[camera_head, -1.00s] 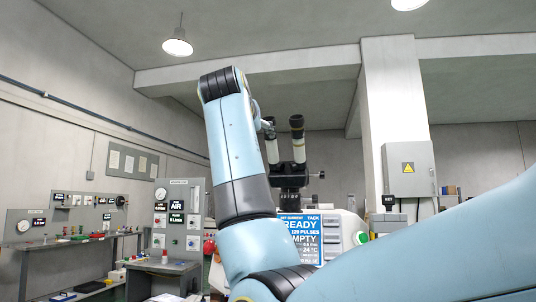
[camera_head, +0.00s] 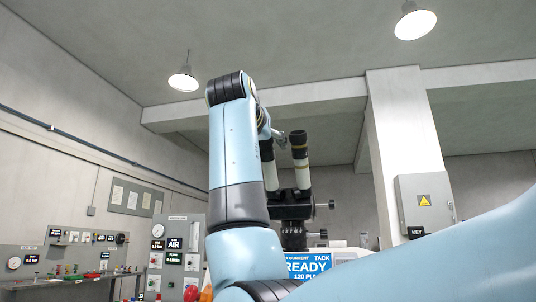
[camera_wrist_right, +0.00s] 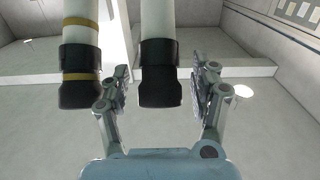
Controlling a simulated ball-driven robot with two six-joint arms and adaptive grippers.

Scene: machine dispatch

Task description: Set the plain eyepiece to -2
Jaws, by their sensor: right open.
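The plain eyepiece (camera_wrist_right: 158,85), a black knurled end on a white tube, stands between the two fingers of my right gripper (camera_wrist_right: 163,76) in the right wrist view. The gripper is open, and gaps show on both sides of the eyepiece. The other eyepiece (camera_wrist_right: 80,75), with yellow bands, is outside the fingers to the left. In the head view the banded eyepiece (camera_head: 299,140) is clear, while the plain eyepiece (camera_head: 267,150) is partly hidden by my right arm and gripper (camera_head: 279,134). No dial marks are readable. My left gripper is not in view.
The eyepiece tubes rise from a black head (camera_head: 291,208) with side knobs, above a machine with a blue READY screen (camera_head: 308,265). A grey cabinet (camera_head: 425,203) hangs on the pillar at right. Gauge panels and a bench stand at left.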

